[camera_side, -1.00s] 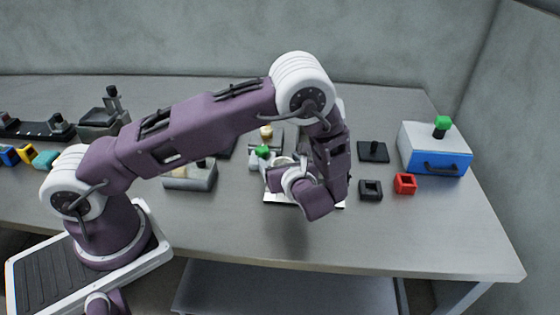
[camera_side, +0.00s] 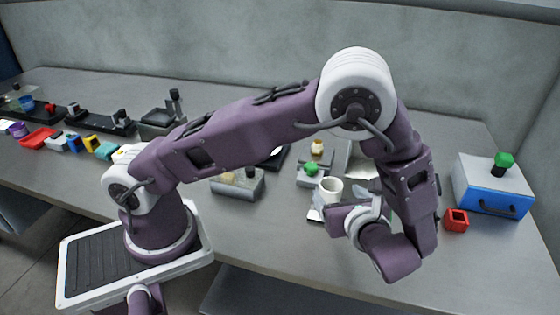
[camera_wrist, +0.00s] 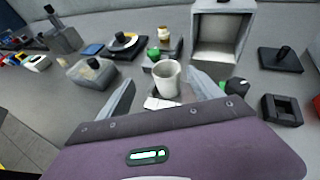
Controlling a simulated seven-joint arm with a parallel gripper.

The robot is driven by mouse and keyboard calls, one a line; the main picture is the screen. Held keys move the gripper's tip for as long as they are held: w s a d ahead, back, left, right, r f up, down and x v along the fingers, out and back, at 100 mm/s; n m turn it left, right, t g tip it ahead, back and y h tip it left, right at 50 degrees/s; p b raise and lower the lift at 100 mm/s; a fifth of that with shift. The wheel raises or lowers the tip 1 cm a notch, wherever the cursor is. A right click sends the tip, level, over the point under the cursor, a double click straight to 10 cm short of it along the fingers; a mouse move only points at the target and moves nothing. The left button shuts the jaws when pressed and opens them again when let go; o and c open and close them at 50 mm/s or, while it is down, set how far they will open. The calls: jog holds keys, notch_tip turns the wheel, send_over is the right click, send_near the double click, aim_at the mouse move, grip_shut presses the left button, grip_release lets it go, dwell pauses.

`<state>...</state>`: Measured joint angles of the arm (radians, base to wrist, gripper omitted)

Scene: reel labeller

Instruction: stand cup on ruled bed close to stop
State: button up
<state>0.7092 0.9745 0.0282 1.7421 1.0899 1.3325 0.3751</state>
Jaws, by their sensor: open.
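A white cup (camera_wrist: 167,80) stands upright, mouth up, in the wrist view; it also shows in the side view (camera_side: 331,189). A white plate, which looks like the ruled bed (camera_wrist: 158,104), lies at its foot; part shows in the side view (camera_side: 314,213). No rulings can be made out. My gripper (camera_wrist: 162,84) is open, its grey fingers to the left and right of the cup, with gaps visible. Whether the cup stands wholly on the plate is hidden. A grey block with a green knob (camera_wrist: 153,53) is behind the cup; I cannot tell whether it is the stop.
An open box (camera_wrist: 221,38) stands behind to the right. A black square frame (camera_wrist: 282,110) and a black base with a post (camera_wrist: 281,59) are at right. A grey block with a black knob (camera_wrist: 92,71) is at left. A red frame (camera_side: 456,220) and blue box (camera_side: 491,186) stand farther right.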

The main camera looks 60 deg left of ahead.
jog(key=s+a+r+n+g+h, duration=0.45)
jog(key=s+r+n+h, duration=0.25)
jog(key=s+r+n, duration=0.55)
jog(key=s+d+r+n+t+h, duration=0.4)
jog(key=s+r+n+t+h, duration=0.1)
jog(key=s+n, duration=0.3)
jog(key=shift+s+r+n+h, duration=0.15)
jog(key=shift+r+n+h, duration=0.3)
jog(key=shift+r, duration=0.3)
